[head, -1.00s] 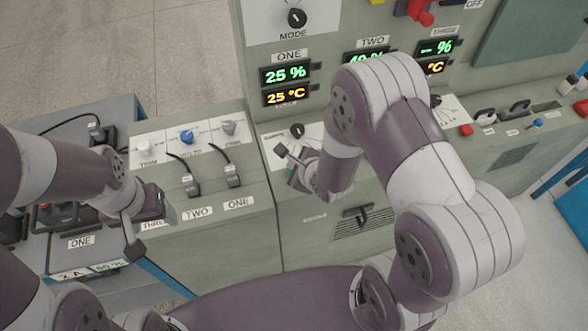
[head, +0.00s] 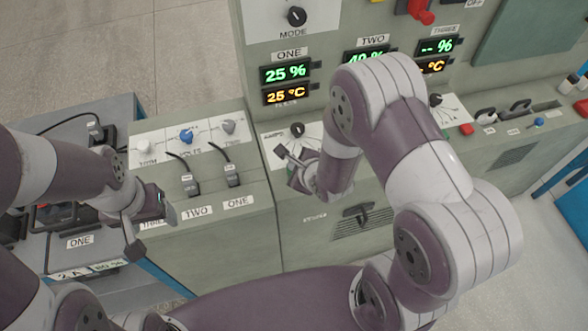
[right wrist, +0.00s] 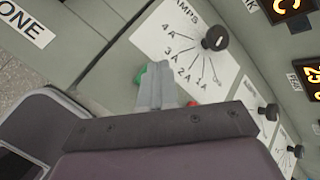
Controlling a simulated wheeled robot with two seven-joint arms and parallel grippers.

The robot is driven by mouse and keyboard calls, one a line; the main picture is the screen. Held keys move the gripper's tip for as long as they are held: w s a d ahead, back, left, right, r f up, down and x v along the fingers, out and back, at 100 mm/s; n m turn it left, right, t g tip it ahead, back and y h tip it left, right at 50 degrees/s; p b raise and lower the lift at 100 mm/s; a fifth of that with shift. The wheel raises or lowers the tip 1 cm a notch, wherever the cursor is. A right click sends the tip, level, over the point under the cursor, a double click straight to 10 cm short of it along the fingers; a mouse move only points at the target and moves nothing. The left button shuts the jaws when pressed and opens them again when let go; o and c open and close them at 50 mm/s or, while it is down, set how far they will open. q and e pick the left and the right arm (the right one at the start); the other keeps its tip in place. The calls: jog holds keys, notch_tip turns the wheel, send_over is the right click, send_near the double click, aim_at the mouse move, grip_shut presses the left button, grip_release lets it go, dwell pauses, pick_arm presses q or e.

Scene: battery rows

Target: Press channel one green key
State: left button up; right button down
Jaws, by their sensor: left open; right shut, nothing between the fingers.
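The green key (right wrist: 140,76) shows in the right wrist view beside the AMPS dial plate (right wrist: 190,52). It is partly hidden by my right gripper (right wrist: 157,80), whose fingers are shut with nothing between them. The fingertips overlap the key in this view; I cannot tell if they touch it. A red key (right wrist: 192,104) is on the other side of the fingers. In the head view my right gripper (head: 282,153) is at the channel one panel, below the ONE display (head: 286,74), which reads 25 % and 25 °C. My left gripper (head: 152,228) is open and empty at the lower left.
The black AMPS knob (right wrist: 215,38) stands out close to my right fingers. Two black plugs with cables, one of them the plug (head: 232,176) above label ONE, stand on the cabinet to the left. A black handle (head: 357,212) is on the front below the panel.

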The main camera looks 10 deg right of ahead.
jog(key=shift+f+b, duration=0.3)
jog(key=shift+f, duration=0.2)
dwell(0.6)
dwell(0.3)
jog(key=shift+r+p, duration=0.85)
notch_tip(320, 180, up, 5)
jog(key=p, duration=0.5)
jog(key=shift+r, duration=0.1)
dwell(0.4)
